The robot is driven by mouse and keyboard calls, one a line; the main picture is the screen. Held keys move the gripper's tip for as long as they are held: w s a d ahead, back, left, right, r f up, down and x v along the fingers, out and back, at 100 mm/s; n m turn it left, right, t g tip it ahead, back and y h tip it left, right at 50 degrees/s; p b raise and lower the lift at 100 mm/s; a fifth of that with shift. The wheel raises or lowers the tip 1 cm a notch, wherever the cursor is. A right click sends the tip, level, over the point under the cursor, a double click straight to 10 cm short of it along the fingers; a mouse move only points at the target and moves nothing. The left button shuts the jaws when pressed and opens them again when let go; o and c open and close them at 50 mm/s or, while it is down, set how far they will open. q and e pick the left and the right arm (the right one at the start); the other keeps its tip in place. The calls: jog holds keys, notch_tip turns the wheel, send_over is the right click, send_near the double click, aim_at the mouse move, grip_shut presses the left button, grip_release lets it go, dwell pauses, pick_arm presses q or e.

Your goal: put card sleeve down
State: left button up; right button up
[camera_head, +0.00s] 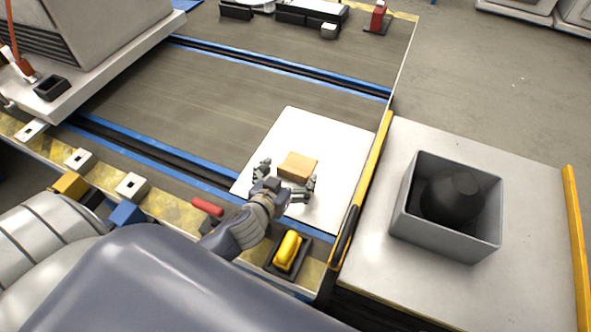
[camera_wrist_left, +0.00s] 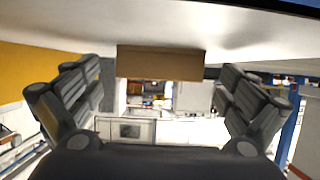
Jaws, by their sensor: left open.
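The card sleeve, a small tan block-like piece (camera_head: 298,166), lies on a white panel (camera_head: 335,150) on the workbench. My left gripper (camera_head: 287,188) is just on the near side of it, fingers spread open. In the left wrist view the sleeve (camera_wrist_left: 160,63) shows ahead between the two open fingers (camera_wrist_left: 160,105), with a gap on each side, so the fingers do not grip it. The sleeve seems to rest on the white surface. My right gripper is not in view.
A grey open box (camera_head: 450,245) with a dark object inside stands on a light side table at the right. A yellow-handled item (camera_head: 288,250) and a red cylinder (camera_head: 207,206) lie near the front edge. Blue rails cross the bench. A large grey unit (camera_head: 95,40) stands at the upper left.

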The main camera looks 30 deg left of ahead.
pick_arm(q)
jog(key=shift+w+f, duration=0.1)
jog(key=shift+w, duration=0.1)
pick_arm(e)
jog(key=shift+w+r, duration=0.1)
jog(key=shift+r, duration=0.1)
pick_arm(q)
jog(key=c, duration=0.9)
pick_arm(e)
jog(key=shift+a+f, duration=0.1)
pick_arm(q)
jog(key=shift+r, duration=0.6)
jog(key=shift+r+p, duration=1.8)
jog(key=shift+r, duration=2.65)
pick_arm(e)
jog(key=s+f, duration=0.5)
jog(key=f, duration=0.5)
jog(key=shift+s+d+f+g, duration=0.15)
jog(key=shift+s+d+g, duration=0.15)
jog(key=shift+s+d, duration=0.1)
